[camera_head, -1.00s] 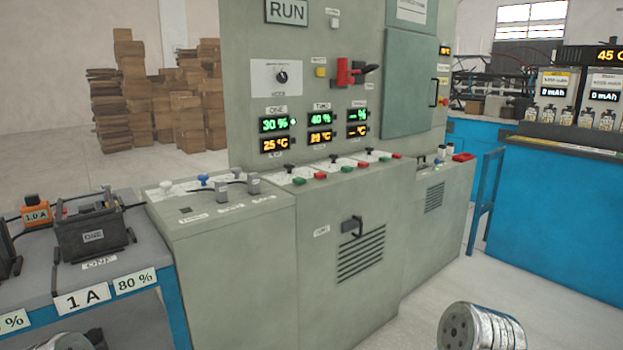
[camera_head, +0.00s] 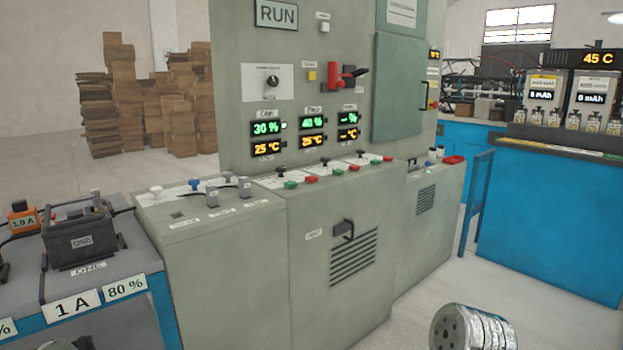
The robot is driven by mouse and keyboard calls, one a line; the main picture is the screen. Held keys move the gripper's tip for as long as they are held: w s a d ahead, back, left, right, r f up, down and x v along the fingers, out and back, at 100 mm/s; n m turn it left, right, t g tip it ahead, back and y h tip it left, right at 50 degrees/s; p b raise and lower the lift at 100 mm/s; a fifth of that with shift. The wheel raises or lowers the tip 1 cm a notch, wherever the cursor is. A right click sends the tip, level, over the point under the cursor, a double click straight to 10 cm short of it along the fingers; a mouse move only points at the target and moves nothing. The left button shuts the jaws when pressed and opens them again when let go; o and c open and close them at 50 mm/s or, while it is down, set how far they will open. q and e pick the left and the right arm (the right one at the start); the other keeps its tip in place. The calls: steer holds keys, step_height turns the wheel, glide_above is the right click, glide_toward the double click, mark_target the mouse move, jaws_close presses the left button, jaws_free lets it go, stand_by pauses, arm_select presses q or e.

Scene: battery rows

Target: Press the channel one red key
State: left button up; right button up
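The channel one red key (camera_head: 311,180) is a small red button on the sloped ledge of the grey-green cabinet (camera_head: 250,60). It sits just right of a green key (camera_head: 290,185), below the first display column. That column's display (camera_head: 266,128) reads 30 % in green, with 25 °C in amber below it. Another red key (camera_head: 350,168) and green key (camera_head: 332,173) sit further right under the second column, and a third red key (camera_head: 387,158) beyond them. Neither gripper is in view; only a metallic part of mine shows at the lower right.
A lower cabinet top with plugs and cables (camera_head: 213,190) adjoins on the left. A bench with a black unit labelled ONE (camera_head: 82,243) stands at the far left. A blue counter (camera_head: 550,220) stands at the right, with open floor in front of it. Stacked brown boxes (camera_head: 150,100) stand behind.

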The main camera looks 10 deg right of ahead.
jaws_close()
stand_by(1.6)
